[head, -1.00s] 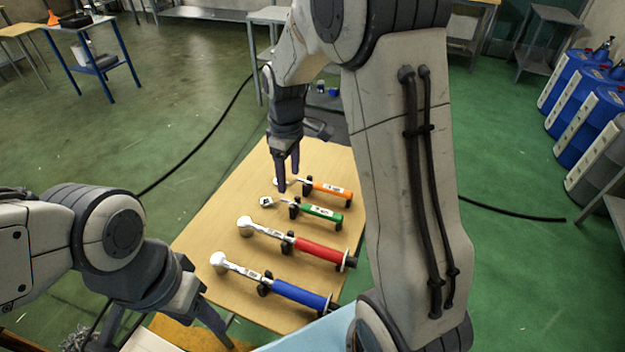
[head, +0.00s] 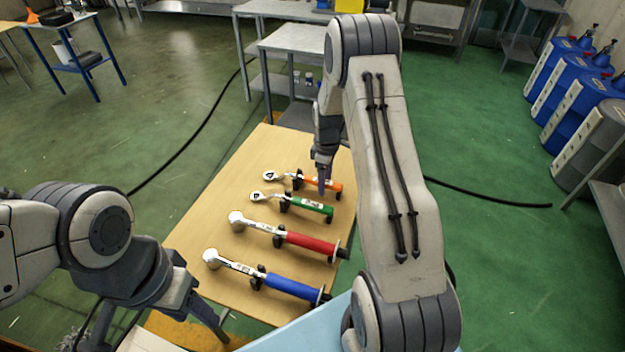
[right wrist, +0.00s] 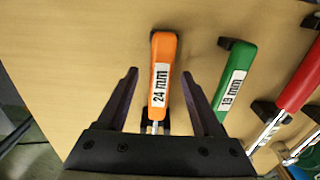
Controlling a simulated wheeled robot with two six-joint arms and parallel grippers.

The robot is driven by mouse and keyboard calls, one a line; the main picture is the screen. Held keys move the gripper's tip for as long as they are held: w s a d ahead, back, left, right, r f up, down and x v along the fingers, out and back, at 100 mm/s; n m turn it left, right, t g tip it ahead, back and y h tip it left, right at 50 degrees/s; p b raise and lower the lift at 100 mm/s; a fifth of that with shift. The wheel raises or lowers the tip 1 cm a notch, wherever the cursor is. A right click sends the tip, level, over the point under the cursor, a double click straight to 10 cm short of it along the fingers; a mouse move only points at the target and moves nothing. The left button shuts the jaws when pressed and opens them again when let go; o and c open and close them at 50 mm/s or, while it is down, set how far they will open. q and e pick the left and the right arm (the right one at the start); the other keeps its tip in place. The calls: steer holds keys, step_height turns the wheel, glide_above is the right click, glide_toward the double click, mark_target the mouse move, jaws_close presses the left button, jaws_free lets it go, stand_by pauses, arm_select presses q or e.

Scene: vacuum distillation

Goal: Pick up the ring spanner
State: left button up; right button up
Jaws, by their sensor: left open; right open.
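Several tools lie in a row on the wooden table, each on small dark holders. The farthest has an orange handle (head: 322,184), labelled 24 mm in the right wrist view (right wrist: 162,70). Beside it lies a green-handled one (head: 305,205), labelled 19 mm in the right wrist view (right wrist: 236,75). Both have flat silver heads on the left; I cannot tell which is the ring spanner. My right gripper (head: 323,186) is open over the orange handle, its fingers (right wrist: 160,74) on either side of it, not closed. My left gripper (head: 165,335) is open near the table's front-left corner.
A red-handled tool (head: 308,243) and a blue-handled tool (head: 290,287) lie nearer on the wooden table (head: 205,215). The table's left side is clear. Blue drums (head: 565,95) stand at the right. A metal side table (head: 290,38) stands behind.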

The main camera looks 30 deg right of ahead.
step_height(320, 180, down, 2)
steer(key=shift+f, duration=0.1)
jaws_close()
steer(key=shift+w, duration=0.1)
stand_by(1.4)
